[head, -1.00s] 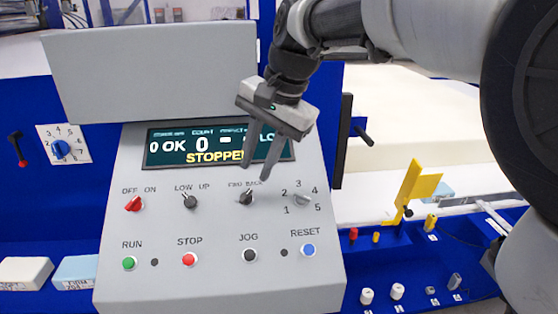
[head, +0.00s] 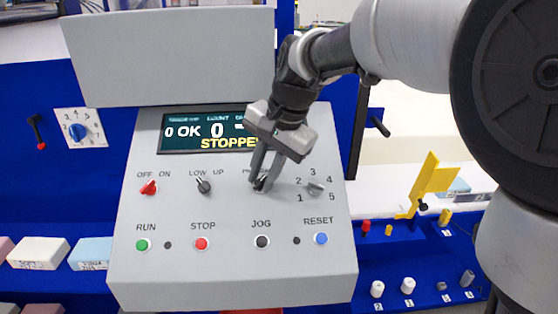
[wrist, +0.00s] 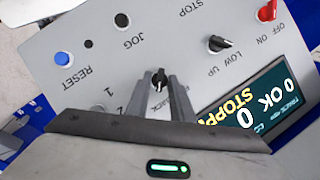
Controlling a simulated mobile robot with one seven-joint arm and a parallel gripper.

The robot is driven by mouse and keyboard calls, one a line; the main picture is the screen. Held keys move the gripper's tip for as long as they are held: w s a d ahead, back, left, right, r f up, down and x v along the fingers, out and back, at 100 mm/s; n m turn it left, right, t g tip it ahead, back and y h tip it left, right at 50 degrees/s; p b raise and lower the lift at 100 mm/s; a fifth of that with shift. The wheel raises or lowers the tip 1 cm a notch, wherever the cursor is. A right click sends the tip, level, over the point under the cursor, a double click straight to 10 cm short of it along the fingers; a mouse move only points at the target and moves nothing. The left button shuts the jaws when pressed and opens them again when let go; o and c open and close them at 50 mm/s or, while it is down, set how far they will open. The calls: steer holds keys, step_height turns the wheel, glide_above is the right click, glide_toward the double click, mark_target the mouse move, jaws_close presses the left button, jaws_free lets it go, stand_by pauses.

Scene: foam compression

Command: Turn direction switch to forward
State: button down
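The direction switch (head: 260,184) is a small black knob on the grey sloping control panel (head: 232,278), under a label that my gripper partly covers. The knob also shows in the wrist view (wrist: 159,80), between my fingertips. My gripper (head: 262,182) reaches down from the upper right, and its two fingers stand close together on either side of the knob. They look shut on it, as the wrist view (wrist: 160,82) also shows. I cannot tell exactly which way the knob points. The display (head: 200,131) reads STOPPED, partly hidden by my gripper.
Beside it are the LOW/UP knob (head: 204,186) and the numbered selector (head: 316,188). The red OFF/ON knob (head: 148,188) is further left. RUN (head: 142,244), STOP (head: 201,243), JOG (head: 262,241) and RESET (head: 321,239) buttons line the lower panel. A yellow bracket (head: 425,185) stands to the right.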

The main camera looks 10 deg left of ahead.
steer(key=shift+r+n+p, duration=0.15)
steer(key=shift+n+p, duration=0.15)
steer(key=shift+p, duration=0.1)
steer(key=n+h+p, duration=0.1)
steer(key=n+p, duration=0.1)
steer(key=shift+a+r+p, duration=0.15)
steer(key=shift+p, duration=0.25)
steer(key=n+h+p, duration=0.2)
steer(key=n, duration=0.1)
steer(key=n+p, duration=0.1)
steer(key=n, duration=0.1)
steer(key=shift+a+h, duration=0.25)
steer(key=shift+h, duration=0.15)
steer(key=n+h+p, duration=0.1)
steer(key=n, duration=0.2)
steer(key=shift+a+t, duration=0.15)
steer(key=shift+t, duration=0.15)
steer(key=shift+s+a+f+n+t+h, duration=0.15)
steer(key=shift+n+t+h, duration=0.15)
steer(key=shift+n, duration=0.6)
steer(key=shift+d+f+n+t+h, duration=0.15)
steer(key=shift+n+h, duration=0.25)
steer(key=shift+n, duration=0.5)
steer(key=shift+a, duration=0.1)
steer(key=c, duration=1.9)
jaws_free()
